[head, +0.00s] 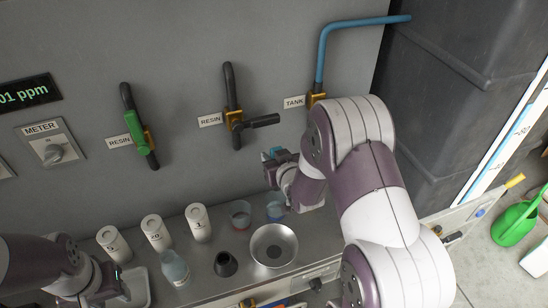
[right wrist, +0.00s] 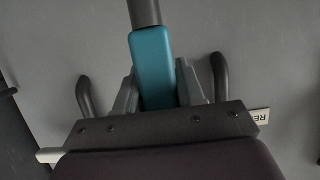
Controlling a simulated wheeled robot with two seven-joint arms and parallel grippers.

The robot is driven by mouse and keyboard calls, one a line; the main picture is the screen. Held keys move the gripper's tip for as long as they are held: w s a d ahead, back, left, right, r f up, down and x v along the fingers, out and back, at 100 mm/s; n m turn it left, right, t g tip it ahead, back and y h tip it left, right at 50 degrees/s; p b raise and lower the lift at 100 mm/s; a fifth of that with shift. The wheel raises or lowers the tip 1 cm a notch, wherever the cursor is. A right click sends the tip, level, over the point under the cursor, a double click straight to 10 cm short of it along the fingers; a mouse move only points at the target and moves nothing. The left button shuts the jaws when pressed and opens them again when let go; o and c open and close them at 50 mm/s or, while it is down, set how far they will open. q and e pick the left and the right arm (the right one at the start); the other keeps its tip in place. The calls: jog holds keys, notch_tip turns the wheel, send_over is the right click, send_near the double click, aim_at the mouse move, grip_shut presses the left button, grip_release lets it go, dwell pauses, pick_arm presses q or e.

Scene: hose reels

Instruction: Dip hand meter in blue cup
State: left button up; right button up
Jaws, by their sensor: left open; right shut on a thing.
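The hand meter is a teal block with a grey shaft, held between the fingers of my right gripper in the right wrist view (right wrist: 152,68). A bit of its teal body shows in the head view (head: 272,153). My right gripper (head: 278,168) is shut on it, above the counter in front of the wall. The blue cup (head: 276,212) stands on the counter below that gripper, close to my right arm. The meter's tip cannot be made out in the head view. My left gripper (head: 116,280) is open at the lower left, by a tray.
In front are a metal bowl (head: 274,246) and a black cone (head: 226,263). A bottle (head: 174,268), several white canisters (head: 156,232) and a pale tray (head: 138,288) stand further left. Valve handles (head: 238,122) stick out from the wall.

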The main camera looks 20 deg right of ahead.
notch_tip(320, 180, down, 11)
jog(key=b, duration=1)
jog(key=shift+a+f, duration=0.1)
jog(key=shift+f, duration=0.05)
dwell(1.0)
notch_tip(320, 180, up, 10)
jog(key=p, duration=0.8)
send_over(277, 189)
jog(key=w, duration=0.3)
jog(key=shift+s, duration=0.2)
